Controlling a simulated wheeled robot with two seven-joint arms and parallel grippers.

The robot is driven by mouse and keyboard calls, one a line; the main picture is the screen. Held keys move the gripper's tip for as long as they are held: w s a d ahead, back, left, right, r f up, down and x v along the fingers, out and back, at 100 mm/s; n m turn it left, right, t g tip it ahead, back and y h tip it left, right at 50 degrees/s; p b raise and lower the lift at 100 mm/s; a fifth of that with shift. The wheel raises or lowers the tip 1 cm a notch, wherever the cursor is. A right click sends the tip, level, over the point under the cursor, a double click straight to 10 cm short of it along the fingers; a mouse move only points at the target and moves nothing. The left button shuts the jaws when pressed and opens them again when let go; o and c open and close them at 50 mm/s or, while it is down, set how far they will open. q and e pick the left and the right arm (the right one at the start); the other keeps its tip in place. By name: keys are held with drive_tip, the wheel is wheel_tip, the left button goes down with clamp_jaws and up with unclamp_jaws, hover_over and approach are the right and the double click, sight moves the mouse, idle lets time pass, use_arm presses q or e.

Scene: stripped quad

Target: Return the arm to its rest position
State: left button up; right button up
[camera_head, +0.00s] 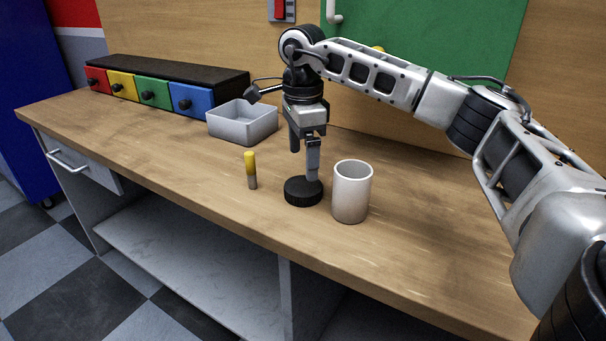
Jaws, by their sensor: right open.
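My right arm reaches in from the right and bends down over the wooden counter (190,175). My right gripper (304,164) points straight down with its fingers apart and nothing visible between them. It is above a black round disc-like object (303,193) on the counter. The nearer fingertip overlaps the disc's top in the picture; I cannot tell whether it touches. My left gripper is not in view.
A white cup (352,192) stands just right of the disc. A small yellow-and-grey upright cylinder (250,170) stands to its left. Behind are a grey open bin (243,130) and a row of coloured drawers (155,94). The counter's front left is clear.

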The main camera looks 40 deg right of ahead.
wheel_tip(320, 180, up, 5)
drive_tip(key=shift+r, duration=0.1)
